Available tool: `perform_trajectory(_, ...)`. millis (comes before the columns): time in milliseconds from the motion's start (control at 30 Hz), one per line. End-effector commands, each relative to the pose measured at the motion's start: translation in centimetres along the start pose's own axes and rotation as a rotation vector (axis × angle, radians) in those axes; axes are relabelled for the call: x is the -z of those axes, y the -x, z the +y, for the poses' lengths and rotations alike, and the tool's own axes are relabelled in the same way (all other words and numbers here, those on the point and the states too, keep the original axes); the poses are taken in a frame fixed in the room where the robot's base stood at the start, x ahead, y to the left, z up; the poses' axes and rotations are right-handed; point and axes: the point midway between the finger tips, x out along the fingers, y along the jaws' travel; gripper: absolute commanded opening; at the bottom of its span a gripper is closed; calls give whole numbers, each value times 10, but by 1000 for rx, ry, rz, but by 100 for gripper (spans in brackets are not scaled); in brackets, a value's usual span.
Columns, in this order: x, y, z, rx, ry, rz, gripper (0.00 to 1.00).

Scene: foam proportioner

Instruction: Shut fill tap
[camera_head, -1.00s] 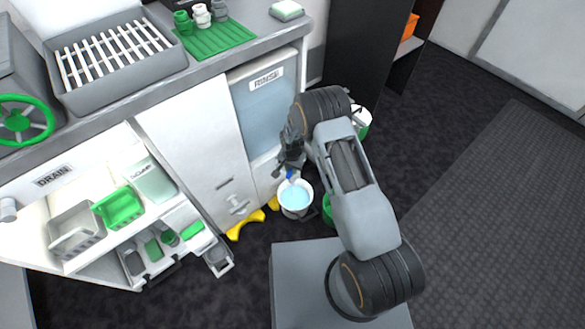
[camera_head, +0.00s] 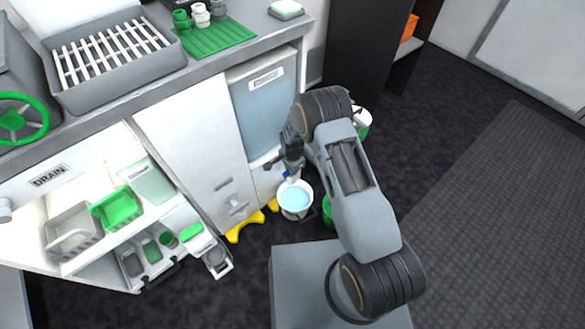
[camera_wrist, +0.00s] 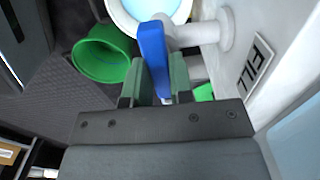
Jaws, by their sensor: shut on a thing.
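The fill tap's blue lever (camera_wrist: 153,50) stands between the two fingers of my gripper (camera_wrist: 158,80) in the wrist view, and the jaws are shut on it. The white tap body (camera_wrist: 205,32) comes out of the white cabinet wall beside the lever. A white bucket (camera_head: 294,199) with pale blue liquid stands below the tap; its rim also shows at the top of the wrist view. In the head view my gripper (camera_head: 290,168) is at the cabinet front, and the lever is mostly hidden there by the gripper and arm.
A green bucket (camera_wrist: 103,52) stands on the dark floor next to the white one. A label reading FILL (camera_wrist: 257,67) is on the cabinet wall. Yellow feet (camera_head: 246,226) stick out under the cabinet. An open shelf with green and grey bins (camera_head: 118,207) is at left. The floor at right is clear.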

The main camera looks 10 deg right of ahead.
Motion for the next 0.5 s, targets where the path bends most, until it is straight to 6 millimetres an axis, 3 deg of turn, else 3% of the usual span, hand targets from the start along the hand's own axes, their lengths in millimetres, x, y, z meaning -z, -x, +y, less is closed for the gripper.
perform_trajectory(333,0,1,-3,10,-6,2,0)
perform_trajectory(367,0,1,-3,10,-6,2,24)
perform_trajectory(500,0,1,-2,7,-5,1,38)
